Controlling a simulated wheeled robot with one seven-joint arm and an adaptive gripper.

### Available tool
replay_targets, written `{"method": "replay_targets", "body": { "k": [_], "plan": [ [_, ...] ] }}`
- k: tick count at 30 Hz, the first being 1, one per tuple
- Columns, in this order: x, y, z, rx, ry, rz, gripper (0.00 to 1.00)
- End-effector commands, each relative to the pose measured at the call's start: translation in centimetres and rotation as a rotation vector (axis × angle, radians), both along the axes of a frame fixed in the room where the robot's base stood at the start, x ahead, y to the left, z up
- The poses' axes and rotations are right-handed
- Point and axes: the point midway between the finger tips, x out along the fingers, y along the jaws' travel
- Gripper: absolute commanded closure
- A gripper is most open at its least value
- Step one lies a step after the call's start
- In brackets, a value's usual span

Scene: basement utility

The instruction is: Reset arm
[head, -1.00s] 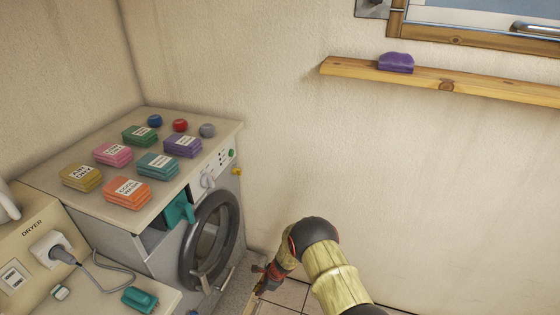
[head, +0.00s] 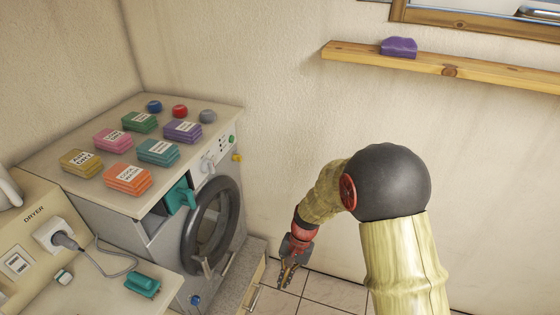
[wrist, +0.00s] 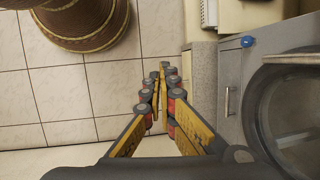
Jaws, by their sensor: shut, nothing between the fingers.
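My gripper (head: 286,280) hangs at the end of my arm, pointing down over the tiled floor, to the right of the washing machine (head: 212,235). In the wrist view the two yellow and dark fingers (wrist: 161,85) come together at their tips and hold nothing. Floor tiles show beyond them. My arm bends down from a dark rounded joint in front of the wall.
The washing machine carries several labelled coloured packs (head: 128,179) and three round knobs. A dryer top (head: 100,296) is at lower left. A wall shelf (head: 455,70) holds a purple block (head: 398,47).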

Motion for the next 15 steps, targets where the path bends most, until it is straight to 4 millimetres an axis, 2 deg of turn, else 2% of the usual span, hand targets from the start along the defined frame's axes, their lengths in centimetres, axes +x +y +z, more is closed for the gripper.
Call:
{"method": "replay_targets", "body": {
  "k": [1,6,15],
  "plan": [
    [-0.6,-0.9,2.3,-0.001,-0.026,0.041,1.00],
    [-3.3,-4.1,8.5,-0.022,-0.102,0.180,1.00],
    [-8.8,-9.6,17.2,-0.091,-0.243,0.348,1.00]
  ]
}}
